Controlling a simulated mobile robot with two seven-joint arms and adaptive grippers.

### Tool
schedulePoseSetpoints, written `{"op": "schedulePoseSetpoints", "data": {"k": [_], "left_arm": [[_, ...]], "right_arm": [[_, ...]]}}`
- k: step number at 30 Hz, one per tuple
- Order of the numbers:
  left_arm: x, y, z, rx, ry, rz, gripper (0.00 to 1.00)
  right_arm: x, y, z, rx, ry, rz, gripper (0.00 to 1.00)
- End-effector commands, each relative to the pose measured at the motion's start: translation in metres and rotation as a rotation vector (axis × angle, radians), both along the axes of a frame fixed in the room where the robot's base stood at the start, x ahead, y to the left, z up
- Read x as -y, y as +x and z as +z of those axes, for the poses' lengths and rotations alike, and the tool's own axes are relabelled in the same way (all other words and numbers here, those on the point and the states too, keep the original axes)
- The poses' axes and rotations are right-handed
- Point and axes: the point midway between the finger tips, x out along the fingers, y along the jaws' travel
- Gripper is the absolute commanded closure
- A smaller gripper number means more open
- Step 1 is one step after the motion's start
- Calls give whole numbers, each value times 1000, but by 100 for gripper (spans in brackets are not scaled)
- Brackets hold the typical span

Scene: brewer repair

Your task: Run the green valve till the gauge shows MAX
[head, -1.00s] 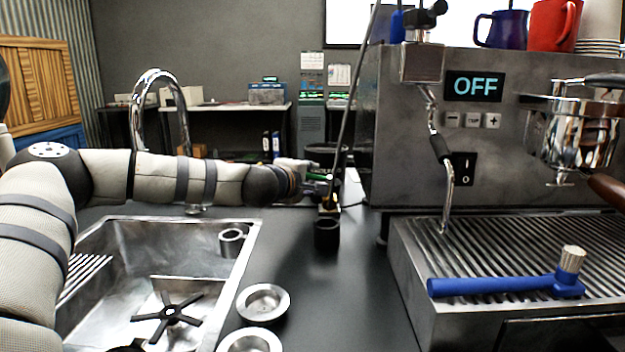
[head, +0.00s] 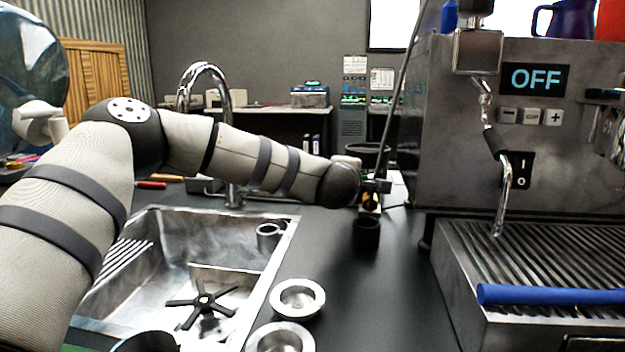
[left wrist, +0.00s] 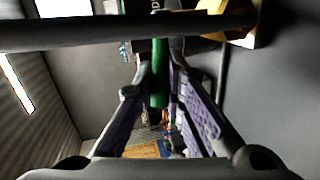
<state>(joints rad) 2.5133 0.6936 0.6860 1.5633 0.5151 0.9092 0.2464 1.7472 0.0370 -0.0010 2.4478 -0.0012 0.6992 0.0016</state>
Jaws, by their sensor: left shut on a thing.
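The green valve part (left wrist: 160,75) is a narrow green bar in the left wrist view, between the two purple-padded fingers of my left gripper (left wrist: 161,62). The gripper is shut on it. In the head view my left gripper (head: 378,187) is at the end of the arm, beside the coffee machine's left side; its wrist hides the green part. A small yellow and black piece (head: 370,203) shows just below it. No gauge dial can be made out in either view. My right gripper is not in view.
The coffee machine (head: 470,110) with an OFF display stands at the right, a blue-handled tool (head: 540,295) on its drip tray. A dark rod crosses close by the gripper. The sink (head: 140,300) is at left; metal baskets (head: 298,299) sit on the counter.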

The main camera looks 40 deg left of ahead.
Motion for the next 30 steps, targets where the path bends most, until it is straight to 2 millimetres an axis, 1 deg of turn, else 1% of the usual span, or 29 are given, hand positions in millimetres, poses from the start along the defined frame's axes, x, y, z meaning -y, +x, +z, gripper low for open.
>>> {"op": "schedulePoseSetpoints", "data": {"k": [1,2,6,15,16,17,18,19,27,30], "left_arm": [[5,2,5,7,2,32,100],[7,3,5,8,1,53,100],[5,2,6,10,-4,136,100],[4,1,4,8,-3,149,100],[4,1,4,8,-3,149,87],[4,1,4,8,-3,148,80],[4,1,4,8,-3,148,71],[5,1,4,7,-3,147,68],[6,1,2,4,-3,144,68],[11,-6,4,2,-3,141,68]], "right_arm": [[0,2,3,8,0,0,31],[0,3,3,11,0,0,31],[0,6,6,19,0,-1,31],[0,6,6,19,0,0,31],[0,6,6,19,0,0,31],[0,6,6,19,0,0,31],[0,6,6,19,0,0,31],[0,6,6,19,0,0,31],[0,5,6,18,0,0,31],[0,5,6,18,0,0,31]]}}
